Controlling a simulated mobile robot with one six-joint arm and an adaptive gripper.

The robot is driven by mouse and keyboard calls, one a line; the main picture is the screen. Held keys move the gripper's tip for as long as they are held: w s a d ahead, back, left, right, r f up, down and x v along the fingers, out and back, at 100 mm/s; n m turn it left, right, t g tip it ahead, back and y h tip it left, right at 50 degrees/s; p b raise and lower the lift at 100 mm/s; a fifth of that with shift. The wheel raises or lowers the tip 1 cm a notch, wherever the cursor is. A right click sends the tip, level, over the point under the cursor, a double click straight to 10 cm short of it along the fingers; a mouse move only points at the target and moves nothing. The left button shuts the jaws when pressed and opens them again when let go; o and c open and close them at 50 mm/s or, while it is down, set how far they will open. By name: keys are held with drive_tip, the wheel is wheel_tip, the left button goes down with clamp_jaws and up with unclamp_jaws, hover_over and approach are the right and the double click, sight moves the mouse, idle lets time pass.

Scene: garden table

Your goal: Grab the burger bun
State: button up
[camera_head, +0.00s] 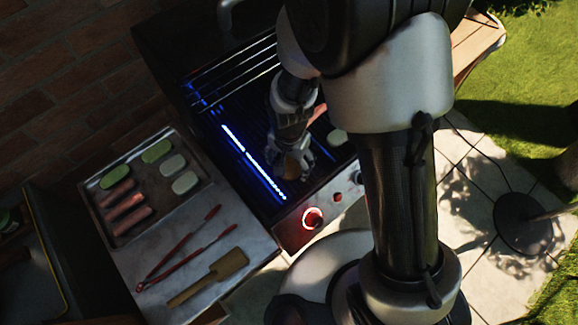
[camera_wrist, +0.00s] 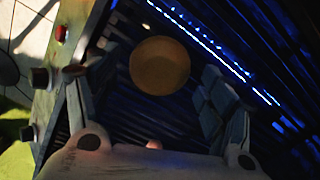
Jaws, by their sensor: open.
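The burger bun (camera_wrist: 159,64) is a round, brownish disc on the dark grill grate in the wrist view. In the head view the bun (camera_head: 291,165) shows partly between the fingers of my gripper. My gripper (camera_head: 290,172) is over the grill with its fingers apart. In the wrist view my gripper (camera_wrist: 150,88) has one finger on each side, and the bun lies ahead between and slightly beyond the fingertips. I see no contact between the fingers and the bun; the exact height above the grate is hard to tell.
The grill (camera_head: 250,120) has glowing blue bars and front knobs (camera_head: 313,218). Left are a tray (camera_head: 205,200) of sausages and green and pale slices, red tongs (camera_head: 185,258) and a wooden spatula (camera_head: 212,276).

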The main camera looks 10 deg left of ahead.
drive_tip(key=shift+f, duration=0.25)
drive_tip(key=shift+c, duration=0.4)
drive_tip(key=c, duration=1)
drive_tip(key=shift+r, duration=0.1)
